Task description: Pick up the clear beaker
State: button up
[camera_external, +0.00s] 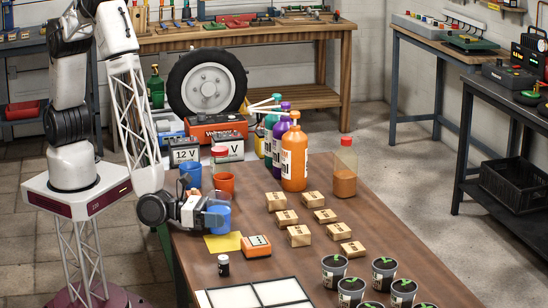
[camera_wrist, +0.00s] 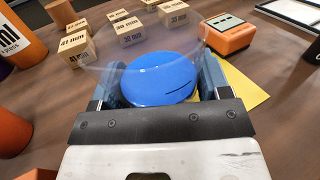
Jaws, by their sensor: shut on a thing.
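The clear beaker (camera_external: 218,218) holds blue content and is near the left edge of the brown table, by a yellow sheet (camera_external: 222,243). My gripper (camera_external: 207,214) reaches it from the left, low over the table. In the wrist view, the beaker (camera_wrist: 158,80) sits between the two fingers of my gripper (camera_wrist: 157,84), one on each side, and they are shut on it. The blue surface looks tilted in that view. The beaker's base is hidden there, and I cannot tell whether it is off the table.
A blue cup (camera_external: 191,173) and an orange cup (camera_external: 225,185) stand behind the beaker. An orange device (camera_external: 256,246) and a small dark bottle (camera_external: 223,266) are nearer the front. Several small boxes (camera_external: 299,235) stand to the right, with potted seedlings (camera_external: 351,290) beyond.

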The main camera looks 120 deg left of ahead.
jog(key=shift+r, duration=0.15)
notch_tip(320, 180, up, 9)
jog(key=shift+r, duration=0.2)
dwell(1.2)
jog(key=shift+r, duration=0.1)
dwell(1.3)
